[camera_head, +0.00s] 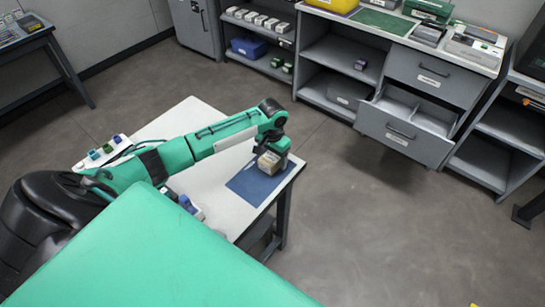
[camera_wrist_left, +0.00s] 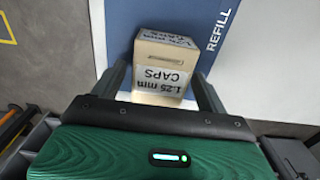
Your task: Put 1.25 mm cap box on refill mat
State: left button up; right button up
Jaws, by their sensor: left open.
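The 1.25 mm cap box (camera_head: 269,163) is a small beige box at the blue refill mat (camera_head: 245,184) on the white table. In the left wrist view the box (camera_wrist_left: 161,62) shows its "1.25 mm CAPS" label, upside down, and the mat (camera_wrist_left: 205,14) shows the word REFILL behind it. My left gripper (camera_head: 273,157) is at the box, and in the left wrist view its open fingers (camera_wrist_left: 163,85) stand on either side of it. The underside of the box is hidden. My right gripper is not in view.
The white table (camera_head: 190,118) holds small bottles (camera_head: 100,153) at its left edge and small items (camera_head: 188,205) near its front. A grey cabinet (camera_head: 420,75) with an open drawer (camera_head: 405,125) stands at the back right. The floor between is clear.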

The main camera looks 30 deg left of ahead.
aim_at(273, 156)
pick_arm(q)
notch_tip(273, 156, up, 12)
jog(key=b, duration=0.1)
dwell(0.6)
